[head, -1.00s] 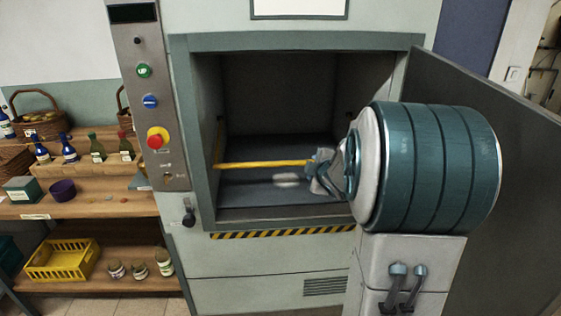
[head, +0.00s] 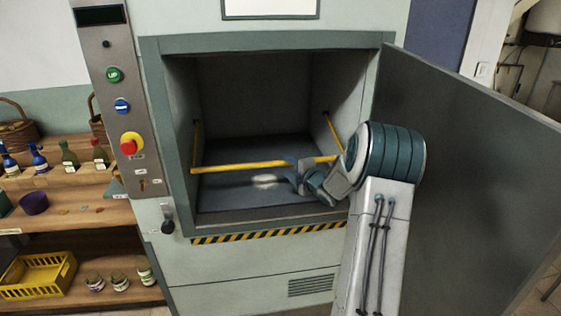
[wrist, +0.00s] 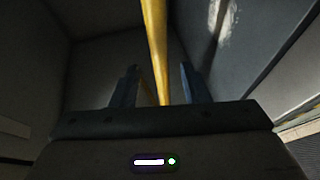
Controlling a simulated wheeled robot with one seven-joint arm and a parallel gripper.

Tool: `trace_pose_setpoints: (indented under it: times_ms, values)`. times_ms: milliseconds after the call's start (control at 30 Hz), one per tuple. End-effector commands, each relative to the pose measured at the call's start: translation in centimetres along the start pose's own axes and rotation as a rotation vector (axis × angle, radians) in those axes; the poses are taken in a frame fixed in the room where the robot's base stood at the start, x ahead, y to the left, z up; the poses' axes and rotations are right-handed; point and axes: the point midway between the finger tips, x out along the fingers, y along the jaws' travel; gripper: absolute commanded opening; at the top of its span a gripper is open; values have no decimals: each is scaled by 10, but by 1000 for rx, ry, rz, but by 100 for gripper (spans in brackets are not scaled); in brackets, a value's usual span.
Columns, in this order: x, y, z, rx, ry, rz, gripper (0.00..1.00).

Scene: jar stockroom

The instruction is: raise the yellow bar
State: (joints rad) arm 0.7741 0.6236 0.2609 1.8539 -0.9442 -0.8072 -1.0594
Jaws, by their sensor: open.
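The yellow bar (head: 245,166) runs across the front of the open cabinet chamber, level or nearly so. Its side arms (head: 331,132) go back to the chamber's side walls. My gripper (head: 293,172) is at the right part of the bar, and partly hides it. In the wrist view, the yellow bar (wrist: 155,45) runs down the picture into the gap between the two fingers of my open gripper (wrist: 157,85). I cannot tell whether either finger touches it.
The chamber floor (head: 225,195) is bare apart from a pale patch. The cabinet door (head: 460,170) stands wide open on the right. A control panel (head: 120,125) with buttons is on the left. Shelves (head: 80,212) with bottles and jars stand farther left.

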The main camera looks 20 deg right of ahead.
Motion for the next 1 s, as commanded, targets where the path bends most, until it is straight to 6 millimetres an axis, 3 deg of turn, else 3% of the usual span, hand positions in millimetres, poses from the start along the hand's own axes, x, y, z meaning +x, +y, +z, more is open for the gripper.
trace_pose_setpoints:
  times_ms: [100,300,767,933,1000]
  values:
    - [22,2,-1,2,1,0,41]
    - [47,1,0,1,0,-1,41]
    - [59,0,0,1,-1,0,41]
    - [59,0,0,1,-1,0,0]
    - [59,0,0,1,-1,0,0]
